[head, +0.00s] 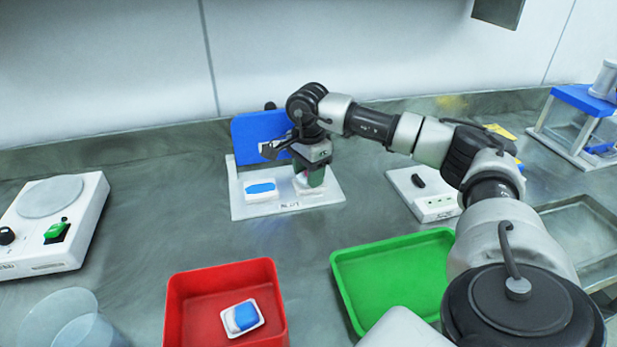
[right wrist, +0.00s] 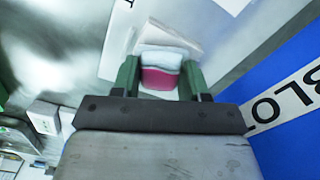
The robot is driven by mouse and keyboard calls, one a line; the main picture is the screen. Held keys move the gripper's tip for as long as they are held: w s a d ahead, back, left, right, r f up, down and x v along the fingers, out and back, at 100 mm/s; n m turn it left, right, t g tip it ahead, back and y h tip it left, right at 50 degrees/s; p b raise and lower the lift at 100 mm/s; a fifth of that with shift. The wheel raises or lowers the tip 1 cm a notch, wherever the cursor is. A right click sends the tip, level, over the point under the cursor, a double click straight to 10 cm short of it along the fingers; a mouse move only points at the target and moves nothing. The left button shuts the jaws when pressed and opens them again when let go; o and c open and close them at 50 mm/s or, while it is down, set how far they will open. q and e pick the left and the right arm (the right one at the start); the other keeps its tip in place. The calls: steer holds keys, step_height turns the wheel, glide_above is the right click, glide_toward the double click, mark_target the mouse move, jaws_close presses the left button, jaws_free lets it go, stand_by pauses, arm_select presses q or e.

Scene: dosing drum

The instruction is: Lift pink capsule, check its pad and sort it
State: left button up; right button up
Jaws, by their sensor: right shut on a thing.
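My right gripper (head: 314,182) is over the right side of a white plate (head: 315,203), pointing down. In the right wrist view its green fingers (right wrist: 160,78) are closed on both sides of the pink capsule (right wrist: 158,79), which has a pink end and a pale end. A white pad (right wrist: 168,38) shows just beyond the capsule; I cannot tell whether they touch. In the head view the fingers mostly hide the capsule. A blue capsule (head: 261,188) lies on a white pad on the plate's left side. My left gripper is not in view.
A blue upright panel (head: 258,138) stands behind the plate. A red tray (head: 187,318) in front holds a blue-and-white capsule (head: 242,317) on a pad. A green tray (head: 390,275) is empty where visible. A white device (head: 50,225) stands left, and another (head: 435,206) right.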

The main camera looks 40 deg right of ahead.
steer(key=shift+r, duration=0.15)
steer(key=shift+r, duration=0.55)
step_height(320, 180, up, 3)
steer(key=shift+f, duration=0.15)
steer(key=s+d+r+b, duration=0.1)
steer(key=s+r, duration=0.3)
steer(key=s, duration=0.2)
steer(key=s+d+r, duration=0.2)
steer(key=s+r, duration=0.1)
steer(key=s, duration=0.3)
steer(key=w+a+f+n+p, duration=0.1)
steer(key=a+n+p, duration=0.3)
steer(key=a+n, duration=0.5)
steer(key=w+a+f+n+p, duration=0.2)
steer(key=a+n+p, duration=0.3)
steer(key=a+n, duration=0.5)
steer(key=a+f, duration=0.1)
steer(key=a, duration=0.6)
steer(key=shift+w+a+f, duration=0.15)
steer(key=shift+w+a, duration=0.1)
steer(key=shift+a, duration=0.1)
